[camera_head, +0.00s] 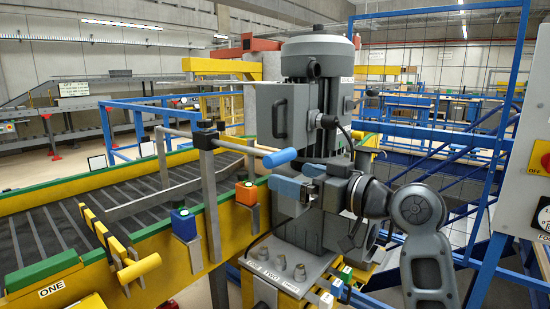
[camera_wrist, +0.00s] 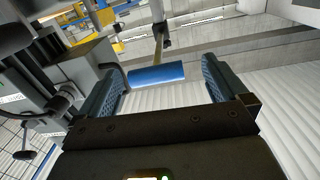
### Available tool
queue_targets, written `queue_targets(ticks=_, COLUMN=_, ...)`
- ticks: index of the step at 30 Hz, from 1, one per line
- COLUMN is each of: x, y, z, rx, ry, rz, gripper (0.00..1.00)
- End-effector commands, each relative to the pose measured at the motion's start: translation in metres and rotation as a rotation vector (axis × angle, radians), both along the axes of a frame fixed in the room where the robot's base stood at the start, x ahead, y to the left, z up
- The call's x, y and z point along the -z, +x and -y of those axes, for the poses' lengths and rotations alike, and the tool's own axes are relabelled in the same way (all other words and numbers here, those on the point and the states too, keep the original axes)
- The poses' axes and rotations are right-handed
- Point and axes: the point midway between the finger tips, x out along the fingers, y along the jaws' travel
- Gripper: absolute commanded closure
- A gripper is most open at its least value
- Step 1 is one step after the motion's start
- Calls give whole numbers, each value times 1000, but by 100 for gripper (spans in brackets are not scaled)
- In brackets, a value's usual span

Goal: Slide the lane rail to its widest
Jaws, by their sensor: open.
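The lane rail (camera_head: 172,196) is a long grey bar standing over the dark rollers of the yellow-and-green conveyor. Grey rods and posts carry it, and a rod at the top ends in a blue cylindrical handle (camera_head: 280,157). My gripper (camera_head: 299,178) is open, its blue fingers just right of and slightly below the handle in the head view. In the wrist view, the blue handle (camera_wrist: 157,74) lies crosswise between the open fingers (camera_wrist: 165,66), near the tips, with gaps on both sides. I cannot tell how deep it sits between them.
A blue-topped block (camera_head: 184,224) and an orange-topped block (camera_head: 247,193) sit on the conveyor's side. A yellow handle (camera_head: 139,268) sticks out at the front. A control box (camera_head: 541,160) stands at right.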

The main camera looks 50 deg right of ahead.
Motion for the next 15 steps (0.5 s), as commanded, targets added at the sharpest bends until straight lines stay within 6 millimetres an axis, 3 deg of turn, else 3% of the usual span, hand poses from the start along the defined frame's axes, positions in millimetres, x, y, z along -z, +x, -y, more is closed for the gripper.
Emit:
queue_targets(ticks=3, x=-21, y=0, z=9, rx=-23, ry=-42, rz=15, gripper=0)
queue_targets(ticks=6, x=-29, y=-1, z=12, rx=-33, ry=-58, rz=18, gripper=0)
queue_targets(ticks=11, x=-32, y=8, z=13, rx=-39, ry=-61, rz=17, gripper=0)
queue_targets(ticks=15, x=-33, y=29, z=11, rx=-40, ry=-62, rz=17, gripper=0)
